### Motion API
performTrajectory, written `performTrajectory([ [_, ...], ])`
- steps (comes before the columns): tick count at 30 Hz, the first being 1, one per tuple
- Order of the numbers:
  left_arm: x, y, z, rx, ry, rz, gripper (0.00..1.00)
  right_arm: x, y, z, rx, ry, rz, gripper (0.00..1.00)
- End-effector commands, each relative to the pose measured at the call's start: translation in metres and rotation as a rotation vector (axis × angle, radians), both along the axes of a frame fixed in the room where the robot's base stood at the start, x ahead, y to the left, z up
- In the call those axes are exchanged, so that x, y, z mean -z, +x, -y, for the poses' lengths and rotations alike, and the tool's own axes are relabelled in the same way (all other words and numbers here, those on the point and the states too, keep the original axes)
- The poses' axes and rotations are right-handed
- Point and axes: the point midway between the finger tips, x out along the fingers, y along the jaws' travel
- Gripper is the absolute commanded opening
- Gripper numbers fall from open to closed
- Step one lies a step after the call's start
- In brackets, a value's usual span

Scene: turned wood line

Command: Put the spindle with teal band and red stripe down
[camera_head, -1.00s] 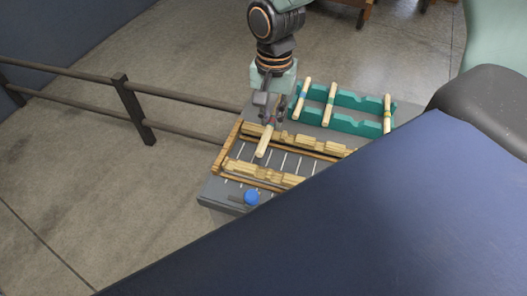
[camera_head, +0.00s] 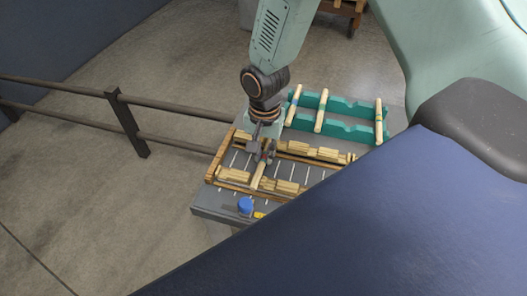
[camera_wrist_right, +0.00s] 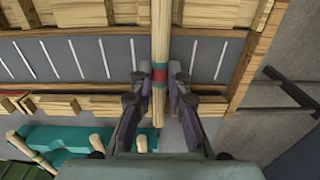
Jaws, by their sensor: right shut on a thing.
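My right gripper (camera_head: 262,158) is shut on a pale wooden spindle (camera_head: 258,176), which also shows in the right wrist view (camera_wrist_right: 160,40). The wrist view shows a red stripe with teal beside it (camera_wrist_right: 160,75) between the fingers. The spindle lies across the wooden rack (camera_head: 220,158), over its two notched rails. Its near end is at a gap between blocks of the near rail (camera_head: 280,186). I cannot tell whether it touches the rails. My left gripper is not in view.
Behind the rack, a teal holder (camera_head: 345,131) carries several banded spindles, one at its right end (camera_head: 379,121). A blue knob (camera_head: 245,204) stands at the front edge of the grey table (camera_head: 207,205). A dark railing (camera_head: 180,142) runs in from the left.

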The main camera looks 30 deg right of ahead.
Motion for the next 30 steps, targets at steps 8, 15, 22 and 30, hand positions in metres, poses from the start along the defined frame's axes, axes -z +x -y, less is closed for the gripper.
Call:
performTrajectory([
  [8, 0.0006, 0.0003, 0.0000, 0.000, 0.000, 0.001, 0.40, 0.0010, 0.0014, -0.0005, -0.001, -0.001, 0.002, 0.00],
  [15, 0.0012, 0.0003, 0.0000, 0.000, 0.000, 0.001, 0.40, 0.0035, 0.0016, -0.0005, -0.001, 0.000, 0.003, 0.25],
  [22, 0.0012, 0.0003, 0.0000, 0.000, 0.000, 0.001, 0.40, 0.0034, 0.0013, -0.0005, -0.001, 0.000, 0.003, 0.39],
  [30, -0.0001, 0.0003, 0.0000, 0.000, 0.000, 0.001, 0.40, 0.0000, 0.0015, -0.0005, -0.001, 0.000, 0.003, 0.39],
])
